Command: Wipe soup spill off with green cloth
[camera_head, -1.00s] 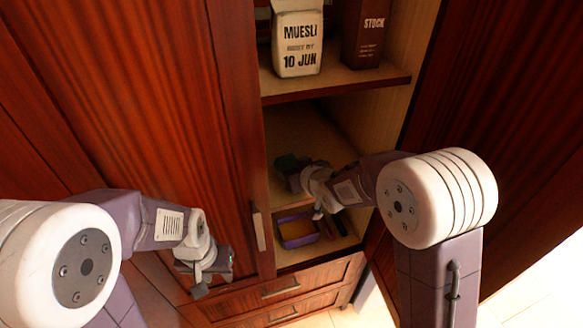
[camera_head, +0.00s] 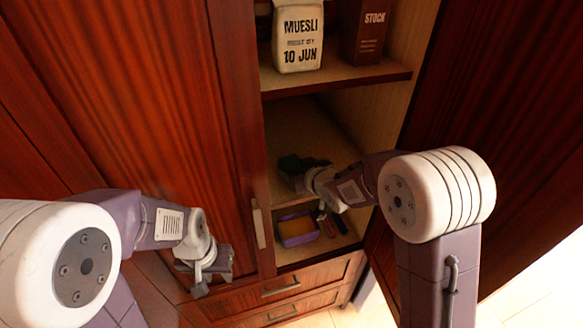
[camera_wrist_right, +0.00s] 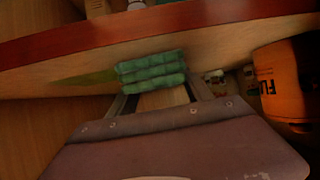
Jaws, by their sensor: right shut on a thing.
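My right gripper (camera_head: 292,166) reaches into the open cupboard at the middle shelf. In the right wrist view it (camera_wrist_right: 165,98) is shut on the folded green cloth (camera_wrist_right: 151,68). The cloth is against the pale shelf surface (camera_wrist_right: 40,83). A thin greenish patch, apparently the soup spill (camera_wrist_right: 92,82), shows on that surface just left of the cloth; part may be hidden under the cloth. The head view does not show the spill clearly. My left gripper (camera_head: 209,283) hangs in front of the closed left door, away from the cloth; its jaw opening is unclear.
A muesli packet (camera_head: 298,38) and a stock carton (camera_head: 362,32) stand on the upper shelf. A purple tub (camera_head: 298,230) sits in the compartment below. The open right door (camera_head: 490,130) flanks my right arm. An orange container (camera_wrist_right: 288,85) is right in the wrist view.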

